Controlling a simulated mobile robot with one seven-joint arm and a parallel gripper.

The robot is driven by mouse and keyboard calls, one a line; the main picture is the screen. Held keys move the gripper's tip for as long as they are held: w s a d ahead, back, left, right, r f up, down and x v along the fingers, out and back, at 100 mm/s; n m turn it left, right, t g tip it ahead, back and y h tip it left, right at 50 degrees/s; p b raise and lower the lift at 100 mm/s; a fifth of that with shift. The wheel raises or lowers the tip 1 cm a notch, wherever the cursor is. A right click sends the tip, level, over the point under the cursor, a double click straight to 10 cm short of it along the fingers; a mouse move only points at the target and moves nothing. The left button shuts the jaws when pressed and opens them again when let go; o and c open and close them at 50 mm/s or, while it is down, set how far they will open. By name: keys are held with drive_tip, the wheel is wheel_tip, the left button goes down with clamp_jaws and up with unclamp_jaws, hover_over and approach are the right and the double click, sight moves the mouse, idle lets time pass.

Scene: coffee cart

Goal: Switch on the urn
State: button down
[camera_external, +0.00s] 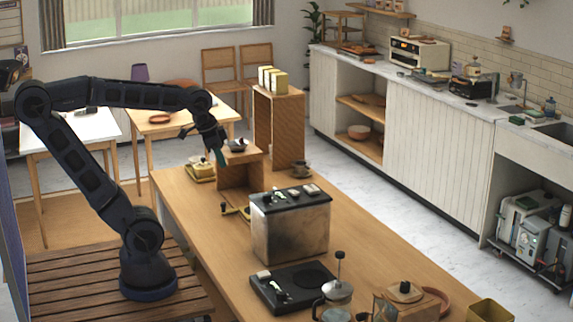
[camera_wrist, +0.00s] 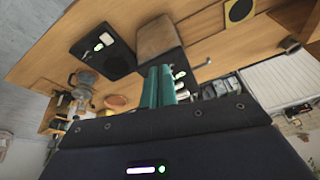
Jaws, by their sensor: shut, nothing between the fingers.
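The urn looks to be the boxy, stained metal container (camera_external: 290,232) on the wooden counter, with a black top carrying small light-coloured controls. A brass tap-like part (camera_external: 235,210) sticks out at its left. In the wrist view the urn (camera_wrist: 158,36) appears beyond the fingers, which partly hide its dark top. A small pale-green spot shows there beside the fingers; whether a switch is on or off cannot be told. My gripper (camera_external: 220,157) is shut and empty, up and left of the urn and apart from it. Its teal fingers (camera_wrist: 158,86) are together in the wrist view.
A black flat appliance (camera_external: 292,288) with a light switch lies in front of the urn. A French press (camera_external: 337,290) stands to its right. A wooden box stand (camera_external: 240,175) is close under my gripper. Bare counter lies right of the urn.

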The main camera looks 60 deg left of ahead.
drive_tip(key=w+d+r+m+g, duration=0.1)
drive_tip(key=w+r+m+g, duration=0.15)
drive_tip(key=w+m, duration=0.75)
drive_tip(key=m+g+h, duration=0.1)
drive_tip(key=m+h, duration=0.1)
drive_tip(key=m, duration=0.3)
hover_over(294, 192)
drive_tip(key=a, duration=0.2)
drive_tip(key=shift+a+r, duration=0.1)
drive_tip(key=shift+r, duration=0.1)
drive_tip(key=f, duration=0.4)
drive_tip(key=d+f, duration=0.1)
drive_tip(key=f, duration=0.4)
drive_tip(key=d+f, duration=0.1)
drive_tip(key=f, duration=0.3)
drive_tip(key=shift+d+f, duration=0.1)
drive_tip(key=shift+f, duration=0.3)
drive_tip(key=shift+d+f+y, duration=0.25)
drive_tip(key=shift+y, duration=0.25)
drive_tip(key=shift+f, duration=0.1)
drive_tip(key=shift+s+a, duration=0.1)
drive_tip(key=shift+a, duration=0.05)
